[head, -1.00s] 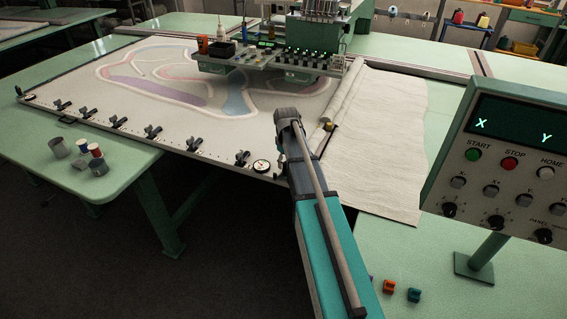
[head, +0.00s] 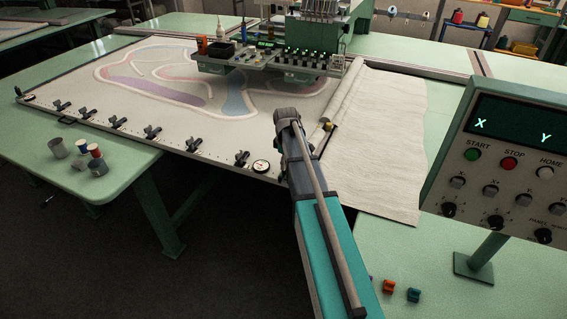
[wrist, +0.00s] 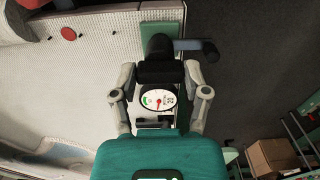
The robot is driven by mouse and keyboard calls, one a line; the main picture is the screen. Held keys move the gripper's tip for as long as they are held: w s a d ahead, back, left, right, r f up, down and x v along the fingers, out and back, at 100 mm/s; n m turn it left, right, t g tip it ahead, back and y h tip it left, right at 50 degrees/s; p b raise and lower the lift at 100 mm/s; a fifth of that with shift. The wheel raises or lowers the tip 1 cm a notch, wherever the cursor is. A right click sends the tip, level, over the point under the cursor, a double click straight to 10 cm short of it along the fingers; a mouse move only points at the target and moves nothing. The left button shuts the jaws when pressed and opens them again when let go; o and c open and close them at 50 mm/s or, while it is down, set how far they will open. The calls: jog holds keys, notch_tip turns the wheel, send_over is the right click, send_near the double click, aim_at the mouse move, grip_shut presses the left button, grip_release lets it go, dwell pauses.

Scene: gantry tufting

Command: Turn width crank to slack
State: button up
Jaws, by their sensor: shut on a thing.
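The width crank (wrist: 210,50) shows in the wrist view as a dark crank arm reaching right from a black hub near a small green block on the frame edge. My gripper (wrist: 160,73) is shut on the crank's black hub, one finger on each side. The fingertips partly hide the hub. A round white dial (wrist: 157,102) with a red needle and a green zone at its left sits just below, between the fingers; the needle points downward. In the head view my arm hides the crank and gripper, and a round gauge (head: 261,166) shows on the frame's front rail.
The stretched cloth (head: 60,92) with clamps along its front rail (head: 150,147) fills the left. A control panel (head: 500,160) stands at right. Loose cloth (head: 385,140) drapes beside my arm. Cans and spools (head: 80,160) stand on the left table.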

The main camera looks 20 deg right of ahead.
jog(key=shift+w, duration=0.15)
jog(key=o, duration=1.1)
jog(key=shift+o, duration=0.3)
